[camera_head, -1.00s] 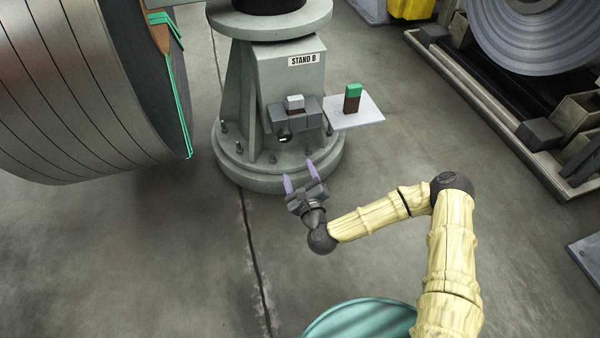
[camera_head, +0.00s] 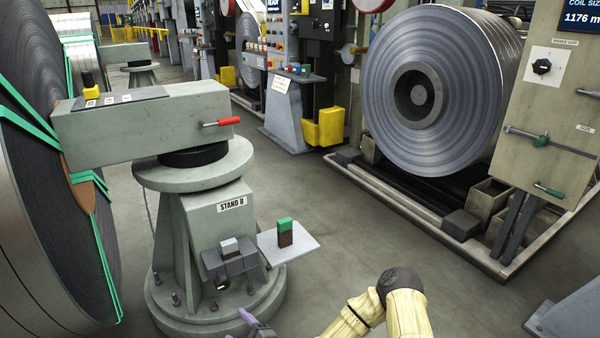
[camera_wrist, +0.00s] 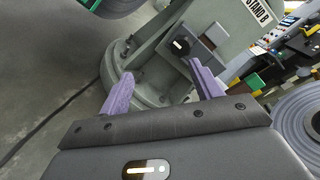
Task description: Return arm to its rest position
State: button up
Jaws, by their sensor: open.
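My gripper shows in the wrist view (camera_wrist: 160,92) with its two purple fingers spread apart and nothing between them. In the head view only a purple fingertip of my gripper (camera_head: 254,324) shows at the bottom edge, in front of the stand's round base. My yellow-sleeved arm (camera_head: 372,308) is bent, with its dark elbow joint at the bottom right of centre. The rest of the arm and most of the gripper are cut off by the frame.
Stand B (camera_head: 205,228) is just ahead, with a grey block holder (camera_head: 230,262) and a small shelf (camera_head: 303,247) bearing a green-and-brown block (camera_head: 285,233). A banded coil (camera_head: 30,240) is at left. A steel coil (camera_head: 480,70) and control panel (camera_head: 548,110) are at right. Open floor lies between.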

jog(key=s+d+r+n+g+h+p, duration=0.15)
jog(key=d+r+n+g+h, duration=0.25)
jog(key=d+n, duration=0.45)
jog(key=s+d+r+n+g+h+p, duration=0.1)
jog(key=d+r+n+g+h+p, duration=0.25)
jog(key=d+n, duration=0.5)
jog(key=s+d+r+g+h+p, duration=0.1)
jog(key=s+d+r+h, duration=0.1)
jog(key=s+d+r, duration=0.5)
jog(key=s+d+r+g+h+p, duration=0.1)
jog(key=s+d+r+h+p, duration=0.1)
jog(key=s+d+r, duration=0.5)
notch_tip(320, 180, up, 40)
jog(key=w+p, duration=0.2)
jog(key=p, duration=3.5)
jog(key=shift+w+d+r+p, duration=0.25)
jog(key=shift+w+d+p, duration=0.05)
jog(key=shift+d+p, duration=0.05)
